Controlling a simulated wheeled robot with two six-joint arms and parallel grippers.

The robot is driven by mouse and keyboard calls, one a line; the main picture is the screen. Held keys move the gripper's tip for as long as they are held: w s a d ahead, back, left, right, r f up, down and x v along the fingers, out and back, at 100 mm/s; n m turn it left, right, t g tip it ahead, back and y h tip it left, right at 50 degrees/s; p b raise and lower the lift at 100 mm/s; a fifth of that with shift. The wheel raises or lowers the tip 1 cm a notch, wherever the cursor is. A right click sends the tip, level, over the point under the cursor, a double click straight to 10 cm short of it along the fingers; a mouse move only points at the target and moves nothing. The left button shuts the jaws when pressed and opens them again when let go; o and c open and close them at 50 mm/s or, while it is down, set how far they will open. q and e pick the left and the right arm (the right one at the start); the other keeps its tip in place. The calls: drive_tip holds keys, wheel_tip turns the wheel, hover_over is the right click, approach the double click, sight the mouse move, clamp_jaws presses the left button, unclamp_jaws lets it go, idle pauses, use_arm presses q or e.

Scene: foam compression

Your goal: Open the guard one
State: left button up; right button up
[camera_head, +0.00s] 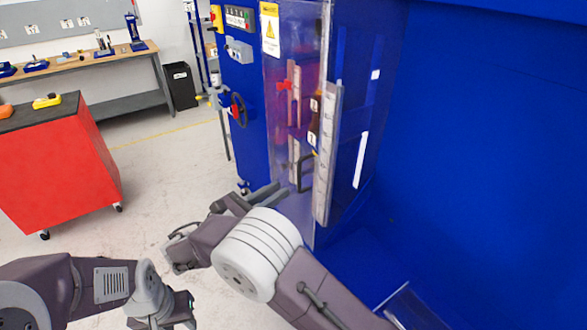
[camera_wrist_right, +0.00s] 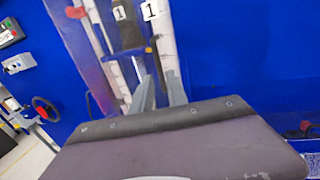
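Guard one is a clear panel (camera_head: 278,110) on the blue machine, with a white rail and "1" labels (camera_head: 313,139). It appears shut in the head view, though I cannot tell for sure. A dark looped handle (camera_head: 301,172) shows on its lower part. My right gripper (camera_head: 272,192) is left of and below the handle, apart from it. In the right wrist view its two grey fingers (camera_wrist_right: 159,80) are spread with nothing between them, facing the guard and its labels (camera_wrist_right: 149,10). My left arm's end (camera_head: 165,312) is at the lower left; its fingers are unclear.
A blue cabinet side with a handwheel (camera_head: 238,110) and controls stands left of the guard. A big blue wall (camera_head: 480,150) fills the right. A red cart (camera_head: 55,165) and a workbench (camera_head: 95,65) stand at left. The floor between is clear.

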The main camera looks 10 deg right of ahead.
sight(298, 177)
drive_tip(key=p+x, duration=0.1)
drive_tip(key=x, duration=0.7)
drive_tip(key=shift+w+d, duration=0.15)
drive_tip(key=shift+w, duration=0.15)
drive_tip(key=shift+s+d, duration=0.1)
drive_tip(key=shift+d, duration=0.05)
drive_tip(key=shift+f, duration=0.1)
drive_tip(key=shift+c, duration=1.2)
clamp_jaws()
